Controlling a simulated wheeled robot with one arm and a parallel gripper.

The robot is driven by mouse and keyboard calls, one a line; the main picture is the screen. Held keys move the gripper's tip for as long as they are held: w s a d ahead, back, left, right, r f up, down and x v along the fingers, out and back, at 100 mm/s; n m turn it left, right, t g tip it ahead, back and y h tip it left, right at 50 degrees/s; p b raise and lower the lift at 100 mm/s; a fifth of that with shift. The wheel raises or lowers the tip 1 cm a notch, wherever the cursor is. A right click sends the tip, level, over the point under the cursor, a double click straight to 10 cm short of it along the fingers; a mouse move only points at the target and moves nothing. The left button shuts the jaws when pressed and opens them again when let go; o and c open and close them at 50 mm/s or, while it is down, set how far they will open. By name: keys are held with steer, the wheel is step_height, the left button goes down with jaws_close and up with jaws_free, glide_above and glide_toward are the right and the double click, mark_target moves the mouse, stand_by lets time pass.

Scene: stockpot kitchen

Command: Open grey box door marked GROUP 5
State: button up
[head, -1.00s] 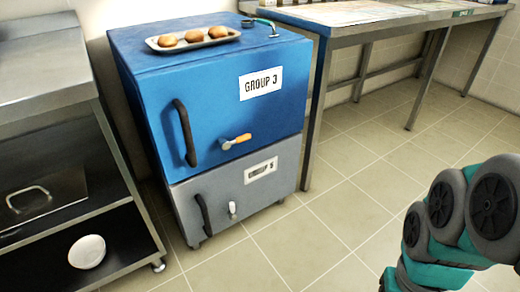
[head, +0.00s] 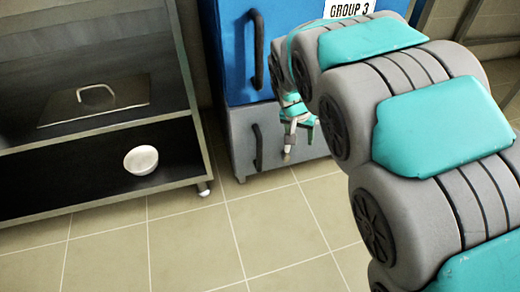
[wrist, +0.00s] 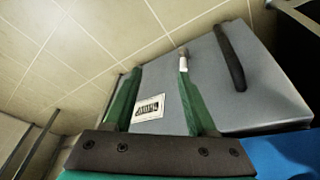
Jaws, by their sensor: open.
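The grey box (head: 238,128) stands under a blue box, its door shut. Its black bar handle (head: 257,147) is at the left of the door. My gripper (head: 298,135) is in front of the door, right of that handle. In the wrist view my gripper (wrist: 158,85) is open, its two green fingers pointing at the grey door (wrist: 262,98). The GROUP label (wrist: 149,107) shows between the fingers, small and sideways. A small white-and-metal latch (wrist: 183,63) appears at the tip of the right finger; I cannot tell whether they touch. The black handle (wrist: 230,55) is further right, outside the fingers.
The blue box marked GROUP 3 (head: 233,50) sits directly above. A metal shelf unit at left holds a lid (head: 95,100) and a white bowl (head: 141,160). Tiled floor (head: 190,240) in front is clear. My arm hides much of the right side.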

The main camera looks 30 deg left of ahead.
steer(key=n+y+b, duration=0.1)
glide_toward(258, 143)
steer(key=x, duration=0.5)
steer(key=shift+s+d, duration=0.1)
steer(key=shift+s, duration=0.05)
steer(key=shift+t, duration=0.3)
steer(key=x, duration=0.7)
steer(key=shift+f+b, duration=0.25)
steer(key=shift+b, duration=0.15)
jaws_close()
